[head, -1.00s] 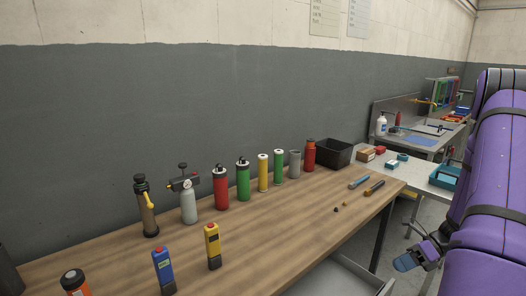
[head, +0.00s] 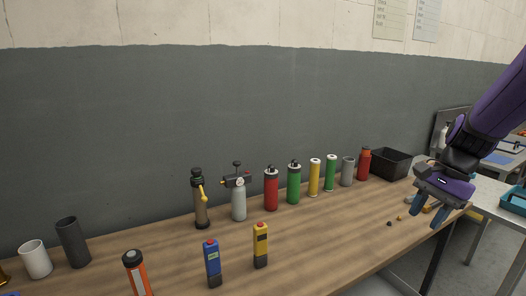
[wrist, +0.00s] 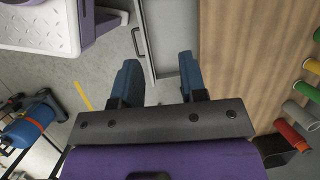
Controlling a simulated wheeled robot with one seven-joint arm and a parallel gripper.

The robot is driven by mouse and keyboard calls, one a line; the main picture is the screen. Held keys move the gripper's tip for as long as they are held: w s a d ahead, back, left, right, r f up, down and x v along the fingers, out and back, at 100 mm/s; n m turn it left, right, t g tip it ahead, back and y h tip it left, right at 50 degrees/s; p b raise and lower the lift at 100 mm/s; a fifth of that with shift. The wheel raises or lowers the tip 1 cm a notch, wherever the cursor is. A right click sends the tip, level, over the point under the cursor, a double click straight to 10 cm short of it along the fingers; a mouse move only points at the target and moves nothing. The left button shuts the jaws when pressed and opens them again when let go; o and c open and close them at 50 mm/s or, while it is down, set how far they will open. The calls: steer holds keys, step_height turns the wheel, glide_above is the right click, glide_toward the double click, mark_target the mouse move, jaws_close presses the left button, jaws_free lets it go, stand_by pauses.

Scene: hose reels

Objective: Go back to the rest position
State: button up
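My gripper (head: 430,214) hangs on the purple arm at the right of the head view, over the right end of the wooden table (head: 330,232). In the wrist view its two blue fingers (wrist: 158,84) stand wide apart with nothing between them. A drawer front and the floor show beyond the fingers, and the wooden tabletop (wrist: 235,60) lies to their right. The gripper partly hides small items on the table's right end in the head view.
A row of red (head: 271,190), green (head: 294,184) and yellow (head: 314,178) cylinders stands along the wall side. Blue (head: 212,264) and yellow (head: 261,246) handheld devices stand at the front. A lighter table (head: 492,190) is at right.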

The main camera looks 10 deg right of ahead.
steer(key=s+a+r+n+t+h, duration=0.4)
steer(key=s+a+r+n+t, duration=0.1)
steer(key=s+a+r+n, duration=0.6)
steer(key=n, duration=0.2)
steer(key=shift+s+r+n+t, duration=0.3)
steer(key=shift+r, duration=0.1)
